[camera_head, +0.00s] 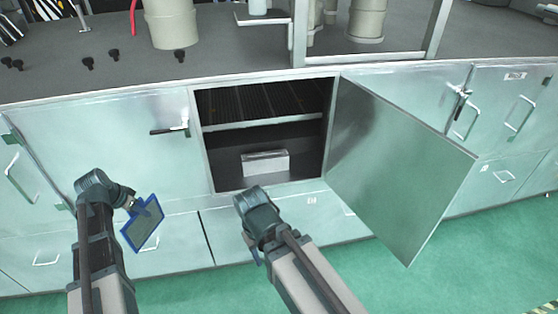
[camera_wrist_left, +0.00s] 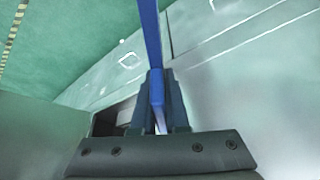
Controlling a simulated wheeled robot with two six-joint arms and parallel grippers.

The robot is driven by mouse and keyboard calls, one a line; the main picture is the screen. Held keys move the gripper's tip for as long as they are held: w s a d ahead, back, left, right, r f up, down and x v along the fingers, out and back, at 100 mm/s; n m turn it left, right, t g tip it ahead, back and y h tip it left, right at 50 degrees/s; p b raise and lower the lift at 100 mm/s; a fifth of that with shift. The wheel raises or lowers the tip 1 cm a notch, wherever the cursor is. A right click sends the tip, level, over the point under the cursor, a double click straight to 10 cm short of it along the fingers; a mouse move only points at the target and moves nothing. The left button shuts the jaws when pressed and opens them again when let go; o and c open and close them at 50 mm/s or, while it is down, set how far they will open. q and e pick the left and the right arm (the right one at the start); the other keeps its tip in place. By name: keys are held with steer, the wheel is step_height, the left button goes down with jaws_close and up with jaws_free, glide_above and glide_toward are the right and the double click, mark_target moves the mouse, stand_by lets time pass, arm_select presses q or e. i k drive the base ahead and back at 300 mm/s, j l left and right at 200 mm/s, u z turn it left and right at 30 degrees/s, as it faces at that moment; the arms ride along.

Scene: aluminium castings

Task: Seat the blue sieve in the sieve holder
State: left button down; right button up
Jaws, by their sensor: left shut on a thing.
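The blue sieve (camera_head: 142,224) is a flat square with a blue rim and a grey mesh face. My left gripper (camera_head: 132,205) is shut on its edge and holds it tilted in the air in front of the cabinet. In the left wrist view the sieve (camera_wrist_left: 153,45) shows edge-on as a blue bar between the fingers of the left gripper (camera_wrist_left: 158,95). A silver block (camera_head: 265,162), perhaps the sieve holder, sits on the floor of the open compartment.
The compartment has a slatted shelf (camera_head: 262,124) above the silver block. Its door (camera_head: 400,165) stands wide open to the right. Closed cabinet doors (camera_head: 110,150) and drawers flank it. The dark worktop (camera_head: 110,60) holds beige vessels (camera_head: 172,22) and black knobs. The green floor is clear.

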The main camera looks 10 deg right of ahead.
mark_target(273, 160)
steer(key=i+j+z, duration=0.15)
steer(key=z, duration=0.25)
steer(key=i+j+z, duration=0.15)
steer(key=z, duration=0.25)
steer(key=i+j+z, duration=0.15)
steer(key=j+z, duration=0.15)
steer(key=z, duration=0.15)
steer(key=j+z, duration=0.25)
steer(key=z, duration=0.15)
steer(key=i+j, duration=0.4)
steer(key=i, duration=0.1)
